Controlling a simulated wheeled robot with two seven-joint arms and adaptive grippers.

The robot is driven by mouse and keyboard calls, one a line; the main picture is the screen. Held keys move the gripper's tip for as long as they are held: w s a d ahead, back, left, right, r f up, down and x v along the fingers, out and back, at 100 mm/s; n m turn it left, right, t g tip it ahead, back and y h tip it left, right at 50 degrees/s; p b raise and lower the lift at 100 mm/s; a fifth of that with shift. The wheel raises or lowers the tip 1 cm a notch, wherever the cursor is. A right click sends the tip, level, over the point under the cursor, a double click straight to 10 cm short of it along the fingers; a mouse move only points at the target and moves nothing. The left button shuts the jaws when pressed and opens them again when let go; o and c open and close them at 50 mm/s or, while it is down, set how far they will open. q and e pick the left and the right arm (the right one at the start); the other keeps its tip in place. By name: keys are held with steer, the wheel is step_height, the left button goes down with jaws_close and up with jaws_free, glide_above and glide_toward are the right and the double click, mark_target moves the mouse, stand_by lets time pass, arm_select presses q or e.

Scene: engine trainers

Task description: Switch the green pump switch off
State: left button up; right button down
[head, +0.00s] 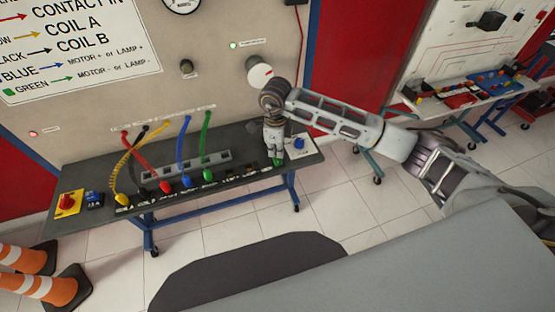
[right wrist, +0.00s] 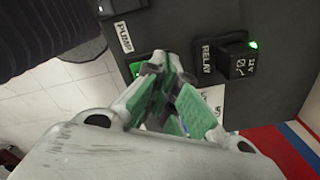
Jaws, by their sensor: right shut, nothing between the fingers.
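The green pump switch (right wrist: 138,66) shows in the right wrist view just below the PUMP label (right wrist: 124,37), partly hidden by my fingers. My right gripper (right wrist: 168,66) is shut and empty, with its fingertips right over or beside the switch. I cannot tell whether they touch it, nor which way the switch is set. In the head view my right gripper (head: 275,158) points down at the right part of the dark bench top, with a bit of green at its tips. My left gripper is not in view.
A black relay switch (right wrist: 238,62) with a lit green lamp sits right of the fingers. On the bench (head: 235,140) are a blue knob (head: 299,143), a red knob on a yellow box (head: 68,202) and several coloured cables.

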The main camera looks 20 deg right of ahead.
steer(key=shift+f+b, duration=0.3)
steer(key=shift+f, duration=0.15)
stand_by(0.6)
steer(key=shift+r+p, duration=0.3)
steer(key=shift+r, duration=0.35)
steer(key=shift+r+p, duration=1.2)
steer(key=shift+r, duration=1.7)
